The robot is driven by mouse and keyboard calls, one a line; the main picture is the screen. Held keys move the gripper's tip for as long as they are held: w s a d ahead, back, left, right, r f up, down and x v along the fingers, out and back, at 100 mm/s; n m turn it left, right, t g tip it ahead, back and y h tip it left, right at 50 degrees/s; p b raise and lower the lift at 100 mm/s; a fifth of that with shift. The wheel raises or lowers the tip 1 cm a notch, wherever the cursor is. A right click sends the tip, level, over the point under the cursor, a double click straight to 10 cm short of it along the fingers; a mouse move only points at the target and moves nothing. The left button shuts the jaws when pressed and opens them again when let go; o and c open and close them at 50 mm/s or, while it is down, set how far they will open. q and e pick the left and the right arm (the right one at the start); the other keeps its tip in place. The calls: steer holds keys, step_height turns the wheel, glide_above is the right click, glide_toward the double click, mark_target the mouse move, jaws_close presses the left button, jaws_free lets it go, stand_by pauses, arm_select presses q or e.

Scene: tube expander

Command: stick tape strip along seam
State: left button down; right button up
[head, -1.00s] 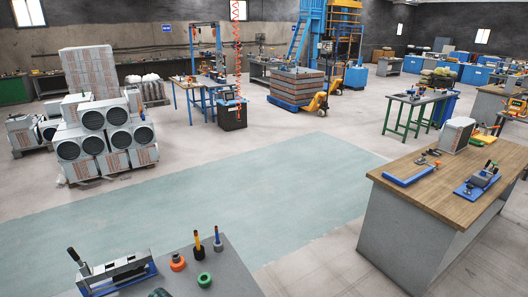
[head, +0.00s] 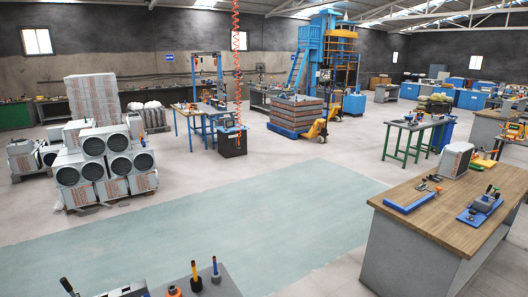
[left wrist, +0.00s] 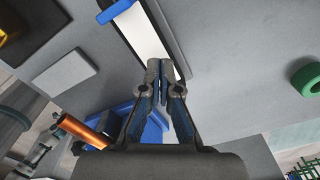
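My left gripper (left wrist: 160,70) shows in the left wrist view with its fingertips together and nothing seen between them. Beyond the tips lies a long white strip (left wrist: 145,38) along a dark edge; I cannot tell whether it is the tape. No seam can be made out. A blue part (left wrist: 150,125) sits behind the fingers, with a copper-coloured tube (left wrist: 82,130) to its left. Neither gripper shows in the head view. There, a metal fixture with a black-knobbed lever (head: 68,286) is cut off at the bottom edge.
The grey bench (head: 222,283) carries two upright tools (head: 195,274) and an orange ring (head: 173,291). A green ring (left wrist: 307,80) lies on the right in the left wrist view. A wooden-topped bench (head: 440,213) stands at right. The pale green floor (head: 210,215) between is clear.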

arm_select(q)
steer(key=shift+d, duration=0.2)
steer(key=shift+d+f, duration=0.15)
steer(key=shift+f, duration=0.1)
steer(key=shift+a+f+b, duration=0.25)
steer(key=shift+f+b, duration=0.25)
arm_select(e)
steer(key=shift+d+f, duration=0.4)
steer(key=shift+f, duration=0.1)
arm_select(q)
steer(key=shift+d, duration=0.15)
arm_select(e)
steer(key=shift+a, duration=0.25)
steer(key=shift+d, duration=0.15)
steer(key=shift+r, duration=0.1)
arm_select(q)
steer(key=shift+r+p, duration=0.65)
step_height(320, 180, up, 5)
steer(key=p, duration=0.3)
steer(key=shift+f+p, duration=0.15)
steer(key=shift+p, duration=0.15)
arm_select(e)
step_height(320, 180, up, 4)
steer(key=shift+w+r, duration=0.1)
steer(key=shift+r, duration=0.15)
